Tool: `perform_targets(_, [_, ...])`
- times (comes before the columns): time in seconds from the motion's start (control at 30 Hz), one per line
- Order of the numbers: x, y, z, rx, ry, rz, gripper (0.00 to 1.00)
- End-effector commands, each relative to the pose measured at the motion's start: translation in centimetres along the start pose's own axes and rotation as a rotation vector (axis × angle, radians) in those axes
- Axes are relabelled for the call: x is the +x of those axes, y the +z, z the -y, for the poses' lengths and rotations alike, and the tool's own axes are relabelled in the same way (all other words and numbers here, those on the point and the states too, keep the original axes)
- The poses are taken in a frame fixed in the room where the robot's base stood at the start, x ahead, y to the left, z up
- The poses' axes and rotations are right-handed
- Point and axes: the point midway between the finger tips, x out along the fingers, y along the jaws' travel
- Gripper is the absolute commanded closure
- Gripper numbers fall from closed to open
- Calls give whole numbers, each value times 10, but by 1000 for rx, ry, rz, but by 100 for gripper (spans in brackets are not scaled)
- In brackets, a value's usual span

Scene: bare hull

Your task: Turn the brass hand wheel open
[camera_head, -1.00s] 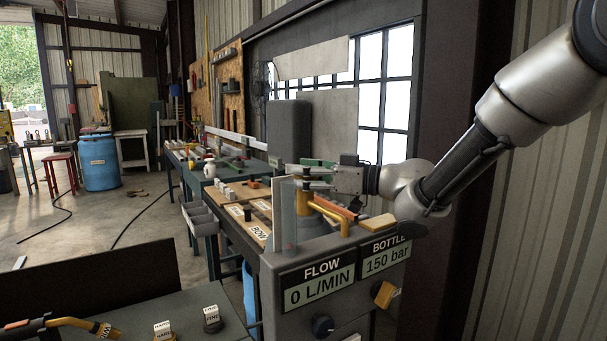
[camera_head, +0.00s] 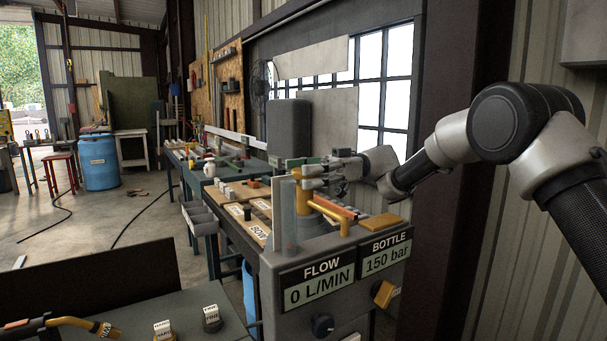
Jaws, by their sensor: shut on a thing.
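A grey unit (camera_head: 340,252) stands at the middle right, with a brass valve post (camera_head: 305,197) rising from its top behind a pale upright plate. My gripper (camera_head: 305,172) is at the top of this post, its fingers pointing left and shut on the brass hand wheel. The fingers hide most of the wheel, so its turn angle cannot be told. The flow display (camera_head: 320,285) reads 0 L/MIN and the bottle display (camera_head: 387,256) reads 150 bar.
A pale upright plate (camera_head: 283,215) stands close left of the gripper. An orange-and-brass torch (camera_head: 333,207) lies just right of the post. A tall grey cylinder (camera_head: 288,128) stands behind. A workbench (camera_head: 225,190) runs back on the left.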

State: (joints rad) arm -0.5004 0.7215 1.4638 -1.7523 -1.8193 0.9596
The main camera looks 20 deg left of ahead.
Motion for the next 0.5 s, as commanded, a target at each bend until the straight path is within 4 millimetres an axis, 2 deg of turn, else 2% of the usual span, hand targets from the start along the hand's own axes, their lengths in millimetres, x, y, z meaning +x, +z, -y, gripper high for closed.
perform_targets(0.2, [0, 0, 0, -3, -107, 2, 65])
perform_targets(0.5, [1, -1, 1, -3, -165, 2, 65])
